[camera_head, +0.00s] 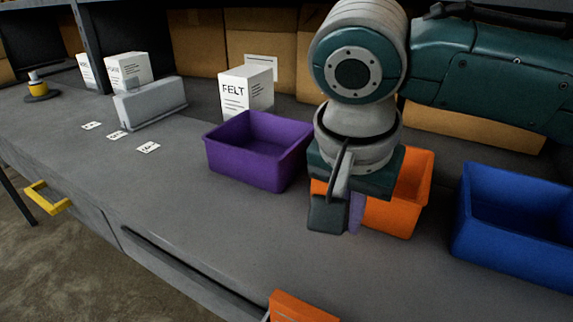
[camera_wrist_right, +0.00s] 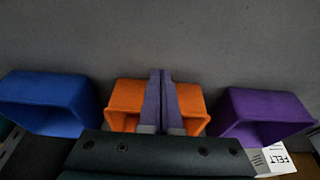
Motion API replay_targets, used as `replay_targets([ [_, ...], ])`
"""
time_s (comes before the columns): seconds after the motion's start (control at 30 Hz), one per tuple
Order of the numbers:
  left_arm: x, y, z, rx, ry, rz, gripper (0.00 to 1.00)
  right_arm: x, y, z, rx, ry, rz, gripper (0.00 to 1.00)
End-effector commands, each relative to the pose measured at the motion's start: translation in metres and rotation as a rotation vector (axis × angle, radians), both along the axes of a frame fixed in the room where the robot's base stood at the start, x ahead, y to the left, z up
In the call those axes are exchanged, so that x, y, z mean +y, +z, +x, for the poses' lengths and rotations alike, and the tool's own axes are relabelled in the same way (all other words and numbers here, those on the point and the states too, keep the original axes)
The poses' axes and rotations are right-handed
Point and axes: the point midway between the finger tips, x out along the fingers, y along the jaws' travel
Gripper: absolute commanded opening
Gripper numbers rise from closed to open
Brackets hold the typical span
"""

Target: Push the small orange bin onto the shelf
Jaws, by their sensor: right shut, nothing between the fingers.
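The small orange bin (camera_head: 398,212) stands open-topped on the grey worktop, between a purple bin and a blue bin. My right gripper (camera_head: 350,214) is in front of the orange bin and hides its left part. In the right wrist view the bin (camera_wrist_right: 122,100) shows on both sides of my two purple fingers (camera_wrist_right: 161,95), which are shut together with nothing between them. I cannot tell whether the fingers touch the bin. Which surface is the shelf is not clear. My left gripper is not in view.
The purple bin (camera_head: 257,152) is left of the orange one, the blue bin (camera_head: 515,230) right. A white FELT box (camera_head: 246,90) and cardboard boxes (camera_head: 262,50) stand behind. An orange piece (camera_head: 300,308) shows at the bottom edge. The worktop's front left is mostly clear.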

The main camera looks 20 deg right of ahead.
Motion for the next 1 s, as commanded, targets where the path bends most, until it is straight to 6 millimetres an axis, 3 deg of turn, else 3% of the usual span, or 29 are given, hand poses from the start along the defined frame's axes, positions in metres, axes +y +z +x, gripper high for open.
replay_targets([
  [0.17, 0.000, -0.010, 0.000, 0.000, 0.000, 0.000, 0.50, -0.009, -0.038, 0.007, 0.001, -0.002, -0.004, 0.00],
  [0.43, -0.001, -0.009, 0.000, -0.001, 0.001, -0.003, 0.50, -0.035, -0.035, 0.029, -0.001, 0.000, -0.002, 0.00],
  [1.0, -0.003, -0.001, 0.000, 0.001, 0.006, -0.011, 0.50, -0.041, -0.030, 0.038, -0.007, -0.002, 0.002, 0.00],
])
